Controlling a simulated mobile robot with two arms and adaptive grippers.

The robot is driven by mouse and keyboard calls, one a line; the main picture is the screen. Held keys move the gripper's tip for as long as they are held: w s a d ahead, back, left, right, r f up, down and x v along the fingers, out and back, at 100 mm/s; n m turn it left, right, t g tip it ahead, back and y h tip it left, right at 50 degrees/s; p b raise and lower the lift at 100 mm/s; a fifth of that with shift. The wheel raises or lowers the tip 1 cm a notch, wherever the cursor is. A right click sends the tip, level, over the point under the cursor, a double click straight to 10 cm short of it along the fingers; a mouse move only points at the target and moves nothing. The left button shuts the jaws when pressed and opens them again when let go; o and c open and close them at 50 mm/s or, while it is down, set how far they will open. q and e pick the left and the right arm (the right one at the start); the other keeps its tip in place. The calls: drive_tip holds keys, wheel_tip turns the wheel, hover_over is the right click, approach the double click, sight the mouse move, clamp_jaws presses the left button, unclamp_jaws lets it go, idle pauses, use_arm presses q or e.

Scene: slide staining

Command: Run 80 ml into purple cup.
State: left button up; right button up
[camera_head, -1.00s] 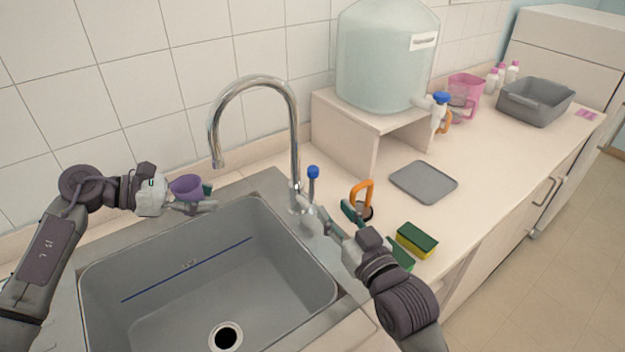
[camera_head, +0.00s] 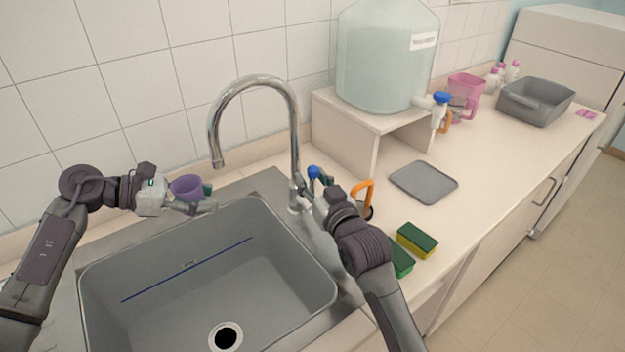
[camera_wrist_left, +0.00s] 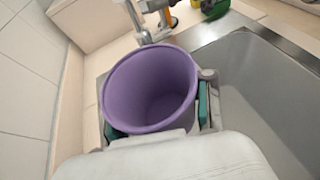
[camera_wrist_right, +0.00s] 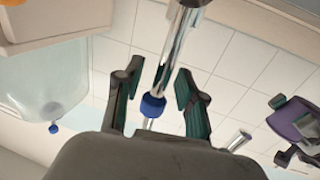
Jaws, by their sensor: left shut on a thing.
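In the left wrist view the cup (camera_wrist_left: 152,92) looks empty, with a finger on each side. The chrome tap (camera_head: 296,130) arches over the sink, its spout to the right of the cup and apart from it. My right gripper (camera_wrist_right: 163,92) is open around the blue-tipped tap lever (camera_wrist_right: 153,105), which sits between its fingers; I cannot tell whether they touch it. The lever tip also shows in the head view (camera_head: 313,171).
The grey sink (camera_head: 190,285) has a blue line inside and a drain. A large water container (camera_head: 385,60) with a blue-handled tap stands on a raised shelf. An orange-handled item (camera_head: 366,195), sponges (camera_head: 416,240) and a grey tray (camera_head: 423,182) lie right of the sink.

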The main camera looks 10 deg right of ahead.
clamp_jaws()
drive_tip(key=shift+d, duration=0.15)
drive_tip(key=shift+w+d+f+m+g, duration=0.25)
drive_tip(key=shift+d+m, duration=0.35)
drive_tip(key=shift+m, duration=0.4)
drive_tip(key=shift+w+d+f+m+g, duration=0.25)
drive_tip(key=shift+d+m, duration=0.4)
drive_tip(key=shift+m, duration=0.35)
drive_tip(key=shift+w+d+f+m+g, duration=0.1)
drive_tip(key=shift+w+d+m+g, duration=0.15)
drive_tip(key=shift+d+m, duration=0.55)
drive_tip(key=shift+a, duration=0.2)
unclamp_jaws()
